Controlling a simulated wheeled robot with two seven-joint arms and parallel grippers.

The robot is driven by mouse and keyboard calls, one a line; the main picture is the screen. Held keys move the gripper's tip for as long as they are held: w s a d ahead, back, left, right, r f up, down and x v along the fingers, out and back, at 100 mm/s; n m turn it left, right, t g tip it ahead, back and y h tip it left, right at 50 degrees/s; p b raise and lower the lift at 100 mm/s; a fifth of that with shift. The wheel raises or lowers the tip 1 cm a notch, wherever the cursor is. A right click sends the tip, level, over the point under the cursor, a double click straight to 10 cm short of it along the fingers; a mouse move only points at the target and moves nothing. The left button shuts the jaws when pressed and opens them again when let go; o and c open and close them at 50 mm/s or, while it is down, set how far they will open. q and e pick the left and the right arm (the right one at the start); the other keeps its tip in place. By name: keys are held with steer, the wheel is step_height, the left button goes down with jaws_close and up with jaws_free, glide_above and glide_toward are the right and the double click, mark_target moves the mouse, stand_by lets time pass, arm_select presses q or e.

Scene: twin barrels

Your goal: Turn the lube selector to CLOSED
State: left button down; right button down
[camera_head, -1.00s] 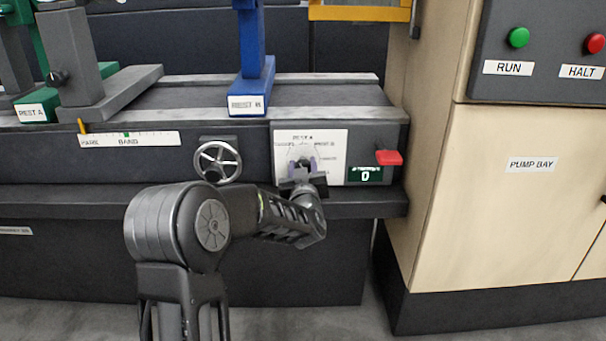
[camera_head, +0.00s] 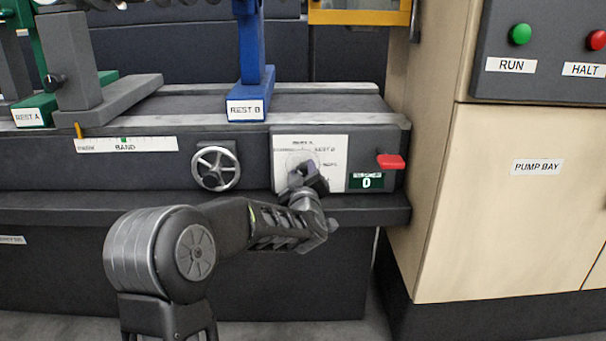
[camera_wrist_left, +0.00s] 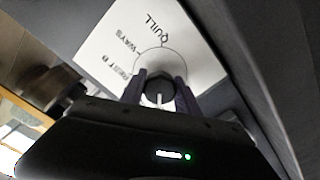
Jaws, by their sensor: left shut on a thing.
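The lube selector is a dark round knob on a white label plate (camera_head: 337,165) on the front of the machine bed. My left gripper (camera_head: 304,174) reaches it from below and covers most of it in the head view. In the left wrist view the two fingers stand on either side of the selector knob (camera_wrist_left: 158,79), shut on it. A pale pointer mark shows on the knob between the fingers. QUILL, WAYS and REST B can be read around the dial there; I cannot read a CLOSED mark. My right gripper is not in view.
A handwheel (camera_head: 215,168) is left of the plate. A red lever (camera_head: 390,161) and a small green display (camera_head: 366,181) reading 0 are right of it. The pump bay cabinet (camera_head: 510,220) stands farther right. A ledge (camera_head: 375,208) runs below the plate.

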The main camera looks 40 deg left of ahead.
arm_select(q)
steer(key=c, duration=0.9)
jaws_free()
steer(key=p+v, duration=0.1)
steer(key=v, duration=0.6)
steer(key=shift+s+d+p, duration=0.3)
steer(key=shift+p, duration=0.1)
steer(key=shift+f, duration=0.15)
